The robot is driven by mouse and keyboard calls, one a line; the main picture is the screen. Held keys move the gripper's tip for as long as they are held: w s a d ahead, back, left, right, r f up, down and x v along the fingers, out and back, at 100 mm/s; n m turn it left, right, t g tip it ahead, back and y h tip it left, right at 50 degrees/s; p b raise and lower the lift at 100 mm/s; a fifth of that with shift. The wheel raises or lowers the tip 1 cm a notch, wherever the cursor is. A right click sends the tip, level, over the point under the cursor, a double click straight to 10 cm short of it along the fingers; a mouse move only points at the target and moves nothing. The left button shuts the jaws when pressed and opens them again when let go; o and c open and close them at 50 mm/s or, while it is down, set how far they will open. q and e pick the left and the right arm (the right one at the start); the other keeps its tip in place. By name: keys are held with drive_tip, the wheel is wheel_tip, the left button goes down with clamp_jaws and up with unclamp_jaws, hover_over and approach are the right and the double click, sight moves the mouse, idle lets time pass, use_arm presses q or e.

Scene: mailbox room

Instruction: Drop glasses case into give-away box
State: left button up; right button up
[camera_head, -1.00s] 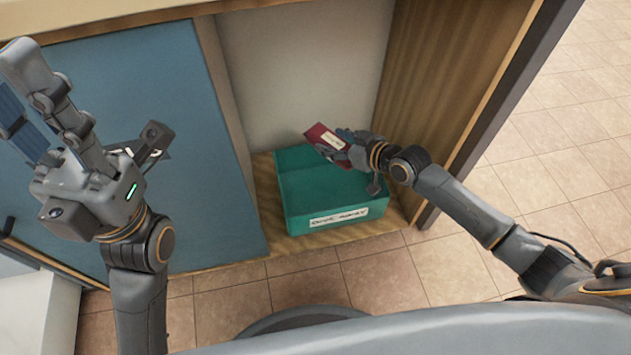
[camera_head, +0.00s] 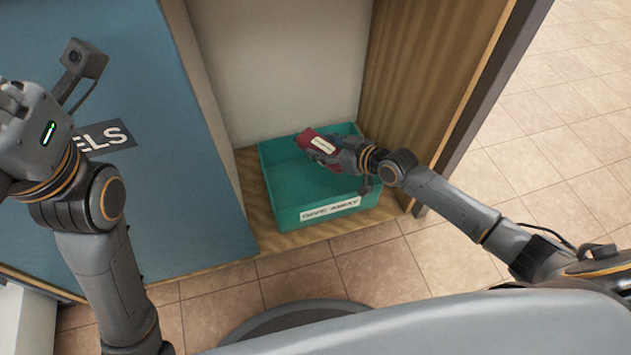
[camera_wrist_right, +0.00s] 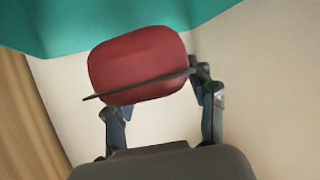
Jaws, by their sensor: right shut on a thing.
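The dark red glasses case (camera_head: 315,142) with a white label is held by my right gripper (camera_head: 333,152). In the right wrist view the case (camera_wrist_right: 138,62) sits between the two fingers (camera_wrist_right: 160,105), which are shut on it. The teal give-away box (camera_head: 330,209), with a white "GIVE AWAY" label, stands on the wooden cubby floor. In the head view the case shows over the box's open top; its exact height above the box is hard to tell. My left gripper (camera_head: 12,110) is partly cut off at the left edge and its fingertips do not show.
The box stands in a cubby between a blue panel (camera_head: 100,190) at left and a wooden side wall (camera_head: 425,80) at right. A pale back wall (camera_head: 280,65) is behind it. Tiled floor (camera_head: 390,270) lies in front.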

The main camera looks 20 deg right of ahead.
drive_tip(key=o, duration=1.3)
drive_tip(key=v, duration=1.2)
drive_tip(key=shift+r, duration=0.1)
